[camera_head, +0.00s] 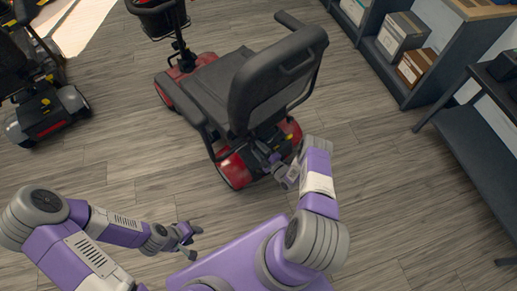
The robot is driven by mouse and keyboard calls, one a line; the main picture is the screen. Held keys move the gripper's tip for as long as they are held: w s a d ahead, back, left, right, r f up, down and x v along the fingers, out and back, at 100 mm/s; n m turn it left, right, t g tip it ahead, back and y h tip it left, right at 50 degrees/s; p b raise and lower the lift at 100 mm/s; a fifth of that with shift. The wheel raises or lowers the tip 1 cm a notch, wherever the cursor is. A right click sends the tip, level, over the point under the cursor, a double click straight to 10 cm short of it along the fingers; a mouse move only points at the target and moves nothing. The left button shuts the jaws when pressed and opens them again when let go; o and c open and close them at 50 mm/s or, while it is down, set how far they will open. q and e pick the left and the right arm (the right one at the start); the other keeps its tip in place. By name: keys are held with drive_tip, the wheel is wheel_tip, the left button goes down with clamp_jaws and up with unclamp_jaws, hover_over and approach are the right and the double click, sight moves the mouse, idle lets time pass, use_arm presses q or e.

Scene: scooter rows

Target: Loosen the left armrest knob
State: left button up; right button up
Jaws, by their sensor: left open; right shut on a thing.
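A red mobility scooter (235,168) with a black seat (215,85) stands ahead, its seat back (277,80) towards me. The left armrest (190,108) runs along the left side of the seat. My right gripper (266,155) is at the rear of the seat, low behind the seat back. It is shut on a small part there, which seems to be the left armrest knob; the gripper hides it. My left gripper (197,243) is open and empty over the floor, apart from the scooter, at lower left of it.
Another scooter (45,110) stands at the far left. Shelves (450,45) with boxes (402,35) line the upper right. A dark bench (480,160) stands at the right edge. The wood floor (110,165) is clear between the scooters and around my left gripper.

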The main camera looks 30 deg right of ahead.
drive_tip(key=n+p, duration=0.1)
drive_tip(key=n, duration=0.3)
drive_tip(key=shift+r+n, duration=0.1)
drive_tip(key=shift+n, duration=0.3)
drive_tip(key=n, duration=0.4)
drive_tip(key=shift+p, duration=0.35)
drive_tip(key=shift+n, duration=0.3)
drive_tip(key=o, duration=1.1)
drive_tip(key=shift+c, duration=0.2)
drive_tip(key=shift+s, duration=0.1)
drive_tip(key=s+d+p, duration=0.1)
drive_tip(key=s+p, duration=0.1)
drive_tip(key=s, duration=0.5)
drive_tip(key=shift+s+d, duration=0.15)
drive_tip(key=shift+d, duration=0.1)
